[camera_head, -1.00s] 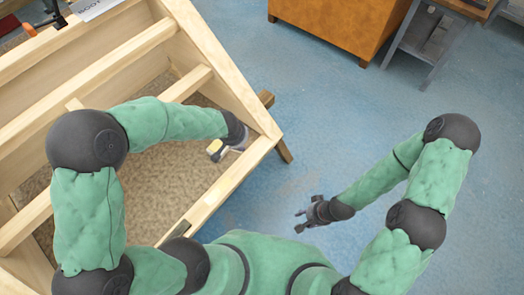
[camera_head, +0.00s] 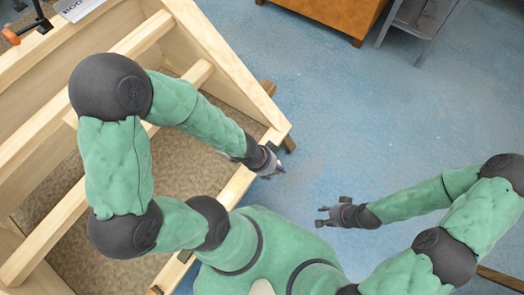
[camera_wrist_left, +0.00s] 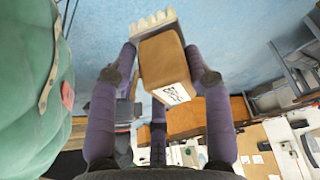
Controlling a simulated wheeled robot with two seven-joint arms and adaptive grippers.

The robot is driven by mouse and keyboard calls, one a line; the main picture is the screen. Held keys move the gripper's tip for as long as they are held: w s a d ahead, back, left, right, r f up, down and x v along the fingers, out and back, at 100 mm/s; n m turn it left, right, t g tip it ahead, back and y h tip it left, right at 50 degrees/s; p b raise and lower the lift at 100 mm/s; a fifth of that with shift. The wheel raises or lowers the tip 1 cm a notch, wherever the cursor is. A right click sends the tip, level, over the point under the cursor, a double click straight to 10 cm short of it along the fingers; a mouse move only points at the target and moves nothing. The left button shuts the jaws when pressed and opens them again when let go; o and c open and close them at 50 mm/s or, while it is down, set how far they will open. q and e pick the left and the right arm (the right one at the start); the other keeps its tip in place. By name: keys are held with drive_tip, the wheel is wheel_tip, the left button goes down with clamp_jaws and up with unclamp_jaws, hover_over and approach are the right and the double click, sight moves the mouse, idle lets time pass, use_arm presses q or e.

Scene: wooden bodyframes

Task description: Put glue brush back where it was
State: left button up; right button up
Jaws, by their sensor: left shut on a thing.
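The glue brush (camera_wrist_left: 162,60) has a brown wooden block with a white label and pale bristles at its top in the left wrist view. My left gripper (camera_head: 274,167) is shut on it, with a purple finger on either side in the wrist view. In the head view this gripper hangs just outside the right corner of the wooden bodyframe (camera_head: 215,45), over the blue floor, and I cannot make out the brush there. My right gripper (camera_head: 322,215) is empty over the floor to the right, with its fingers spread.
The bodyframe has several beams and a brown speckled surface (camera_head: 185,165) below them. An orange-brown cabinet (camera_head: 330,15) and a grey stand (camera_head: 418,20) are at the top. A black and orange clamp (camera_head: 30,25) sits at the top left. The blue floor (camera_head: 370,110) between is clear.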

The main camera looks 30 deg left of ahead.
use_arm(q)
drive_tip(key=w+a+f, duration=0.9)
drive_tip(key=shift+w+a+f, duration=0.25)
drive_tip(key=shift+w+f, duration=0.05)
drive_tip(key=shift+w+a+f+b, duration=0.1)
drive_tip(key=shift+a+f+b, duration=0.1)
drive_tip(key=shift+b, duration=0.1)
drive_tip(key=shift+f+b, duration=1)
drive_tip(key=shift+f, duration=0.5)
drive_tip(key=shift+f, duration=0.2)
drive_tip(key=o, duration=1.1)
drive_tip(key=shift+r, duration=0.15)
